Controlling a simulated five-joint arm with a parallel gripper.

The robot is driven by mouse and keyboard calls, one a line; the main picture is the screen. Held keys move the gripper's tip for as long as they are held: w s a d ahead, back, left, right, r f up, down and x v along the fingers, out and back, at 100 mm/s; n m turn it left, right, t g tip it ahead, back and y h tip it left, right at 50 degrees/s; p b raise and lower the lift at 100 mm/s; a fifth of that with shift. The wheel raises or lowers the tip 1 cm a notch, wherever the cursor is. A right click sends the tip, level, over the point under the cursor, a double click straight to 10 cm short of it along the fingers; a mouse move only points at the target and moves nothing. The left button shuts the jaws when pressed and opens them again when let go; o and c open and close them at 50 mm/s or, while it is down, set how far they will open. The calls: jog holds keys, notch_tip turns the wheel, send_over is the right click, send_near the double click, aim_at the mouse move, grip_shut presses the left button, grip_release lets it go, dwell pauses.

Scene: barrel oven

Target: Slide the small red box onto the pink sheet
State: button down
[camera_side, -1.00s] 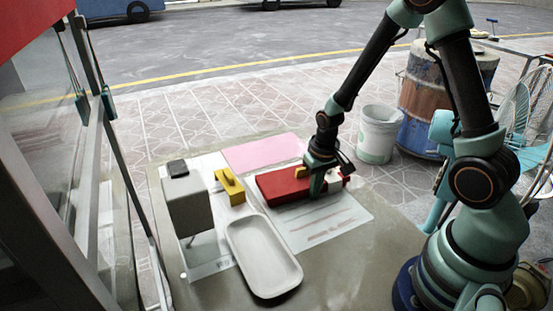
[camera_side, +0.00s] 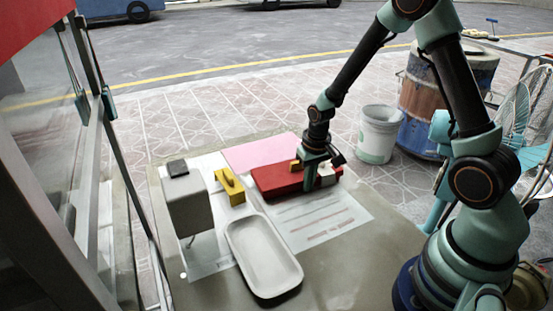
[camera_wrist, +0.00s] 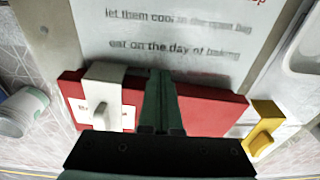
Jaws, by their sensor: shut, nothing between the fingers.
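The red box (camera_side: 272,181) lies flat on the table, with a white piece (camera_side: 326,173) at its right end. The pink sheet (camera_side: 258,152) lies just behind it. The box hides part of the sheet's near edge, and I cannot tell how far it overlaps. My gripper (camera_side: 309,189) is shut and empty, pointing down at the near long side of the box, right of its middle. In the wrist view, the closed fingers (camera_wrist: 162,98) cross in front of the red box (camera_wrist: 205,110), their tips at its text-side edge; contact looks likely but is unclear.
A printed paper (camera_side: 325,218) lies in front of the box. A yellow block (camera_side: 229,188) stands left of it, beside a grey block (camera_side: 188,205). A pale tray (camera_side: 262,258) is nearer the camera. A white bucket (camera_side: 377,135) stands beyond the table.

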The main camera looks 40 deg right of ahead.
aim_at(301, 174)
jog(key=shift+w, duration=0.15)
jog(key=shift+w+d, duration=0.35)
jog(key=shift+w, duration=0.55)
jog(key=shift+w+d, duration=0.3)
jog(key=shift+w, duration=0.6)
jog(key=shift+w+d, duration=0.35)
jog(key=shift+w, duration=0.6)
jog(key=shift+w+d, duration=0.3)
jog(key=shift+w, duration=0.6)
jog(key=shift+w, duration=0.1)
jog(key=shift+w+d, duration=0.3)
jog(key=shift+w, duration=0.6)
jog(key=shift+w+d, duration=0.3)
jog(key=shift+w, duration=0.6)
jog(key=shift+w, duration=0.1)
jog(key=shift+w+d, duration=0.3)
jog(key=shift+w, duration=0.45)
jog(key=shift+w+d, duration=0.25)
jog(key=shift+w, duration=0.45)
jog(key=shift+s+a, duration=0.1)
jog(key=shift+s, duration=0.1)
